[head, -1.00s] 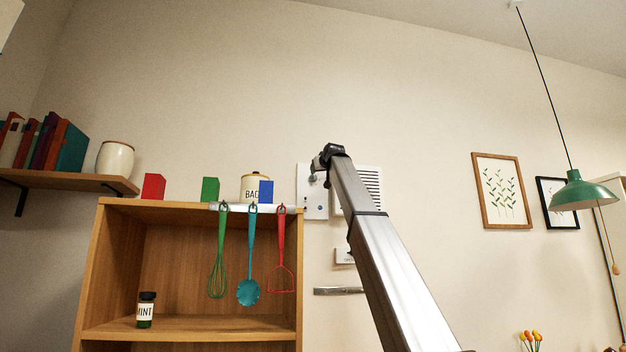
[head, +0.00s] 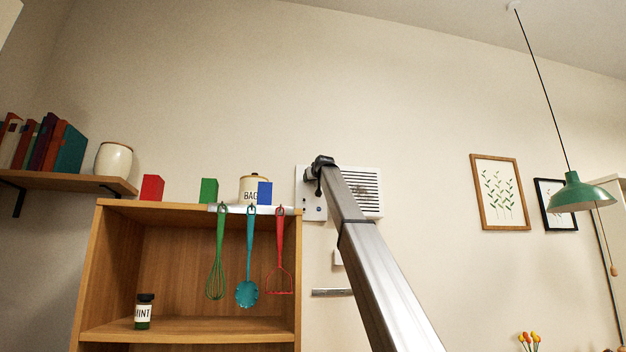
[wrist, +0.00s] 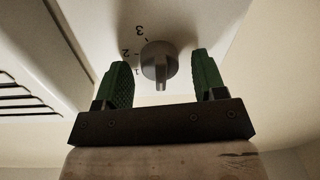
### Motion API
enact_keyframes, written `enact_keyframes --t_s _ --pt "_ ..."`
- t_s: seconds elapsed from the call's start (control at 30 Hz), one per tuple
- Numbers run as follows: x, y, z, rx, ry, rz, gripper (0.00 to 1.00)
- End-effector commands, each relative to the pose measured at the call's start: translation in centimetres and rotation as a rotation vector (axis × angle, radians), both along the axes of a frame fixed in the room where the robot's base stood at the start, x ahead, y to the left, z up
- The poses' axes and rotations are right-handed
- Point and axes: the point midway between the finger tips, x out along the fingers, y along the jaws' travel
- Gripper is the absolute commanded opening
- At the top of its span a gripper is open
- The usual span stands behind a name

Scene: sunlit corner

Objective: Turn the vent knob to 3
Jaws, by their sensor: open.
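The vent knob (wrist: 159,62) is a grey round dial with a raised grip bar, on a white panel (wrist: 205,15). Marks 1, 2 and 3 run along its left side in the wrist view, with 3 highest. The bar's end points downward in that view, below the 1. My gripper (wrist: 160,75) has green pads, open, one on each side of the knob, with visible gaps. In the head view my gripper (head: 314,180) is in front of the left part of the wall panel (head: 309,207), and the knob is hidden there.
A slatted vent grille (head: 366,190) is right of the panel, behind my arm. A wooden shelf unit (head: 199,270) with hanging utensils (head: 249,260) and a canister (head: 250,189) stands to the left. A metal rail (head: 332,292) is below.

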Motion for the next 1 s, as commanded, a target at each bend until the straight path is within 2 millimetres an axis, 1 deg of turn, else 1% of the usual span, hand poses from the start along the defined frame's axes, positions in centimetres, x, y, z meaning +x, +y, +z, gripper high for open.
enact_keyframes --t_s 0.03,0.07,0.1,0.13,0.17,0.4,0.57,0.77,1.0 --pt "-0.02 -0.01 0.0 0.0 0.0 0.0 0.54" --pt "-0.02 -0.01 0.0 0.0 0.0 0.0 0.45" --pt "-0.02 -0.01 0.0 0.0 0.0 0.0 0.32" --pt "-0.02 -0.01 0.0 0.0 0.0 0.0 0.22" --pt "-0.03 -0.01 0.01 0.0 0.0 0.0 0.15" --pt "-0.04 0.0 0.0 0.008 0.003 0.0 0.15" --pt "-0.06 -0.02 -0.01 0.048 0.014 0.001 0.15" --pt "-0.05 -0.04 -0.06 0.163 0.048 0.0 0.15" --pt "-0.05 -0.1 -0.11 0.37 0.107 0.0 0.15"
